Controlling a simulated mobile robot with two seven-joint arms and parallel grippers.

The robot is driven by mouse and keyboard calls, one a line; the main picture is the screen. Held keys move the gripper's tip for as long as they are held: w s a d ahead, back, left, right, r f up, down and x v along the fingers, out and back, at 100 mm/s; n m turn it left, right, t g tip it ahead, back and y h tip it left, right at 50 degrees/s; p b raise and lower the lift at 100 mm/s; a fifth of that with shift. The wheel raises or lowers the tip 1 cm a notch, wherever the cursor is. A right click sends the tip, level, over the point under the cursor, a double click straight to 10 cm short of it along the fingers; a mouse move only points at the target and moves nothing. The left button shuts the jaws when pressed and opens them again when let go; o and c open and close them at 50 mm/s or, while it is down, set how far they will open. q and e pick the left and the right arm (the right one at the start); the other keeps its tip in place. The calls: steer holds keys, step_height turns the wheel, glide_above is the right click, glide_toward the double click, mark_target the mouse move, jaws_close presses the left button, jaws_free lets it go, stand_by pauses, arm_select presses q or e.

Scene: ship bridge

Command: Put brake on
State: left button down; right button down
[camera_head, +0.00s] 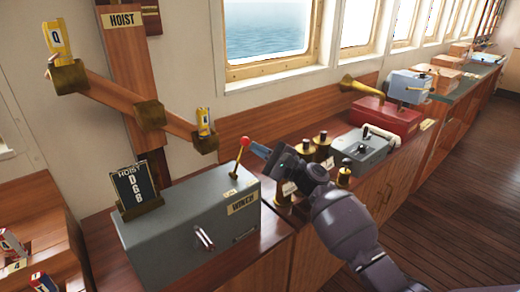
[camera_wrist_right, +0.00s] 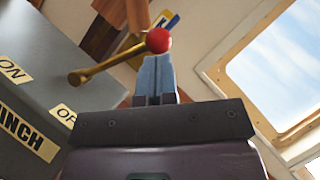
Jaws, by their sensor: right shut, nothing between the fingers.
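The grey winch box (camera_head: 178,228) stands on the wooden counter. A brass lever with a red ball knob (camera_head: 245,142) rises from the box's right end. In the right wrist view the red knob (camera_wrist_right: 158,40) sits just at the fingertips, with its brass rod (camera_wrist_right: 108,70) running down left to the box. The ON label (camera_wrist_right: 12,71) and a partly hidden OFF label (camera_wrist_right: 66,116) lie on the box below it. My right gripper (camera_head: 256,150) is shut and empty, its tips beside the knob; contact is unclear. My left gripper is out of view.
A HOIST sign board (camera_head: 136,187) stands on the box, and a small crank handle (camera_head: 204,238) is on its front. A tilted wooden beam (camera_head: 148,113) hangs behind. Brass-topped posts (camera_head: 322,146) and a grey control box (camera_head: 360,150) stand beyond my right arm.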

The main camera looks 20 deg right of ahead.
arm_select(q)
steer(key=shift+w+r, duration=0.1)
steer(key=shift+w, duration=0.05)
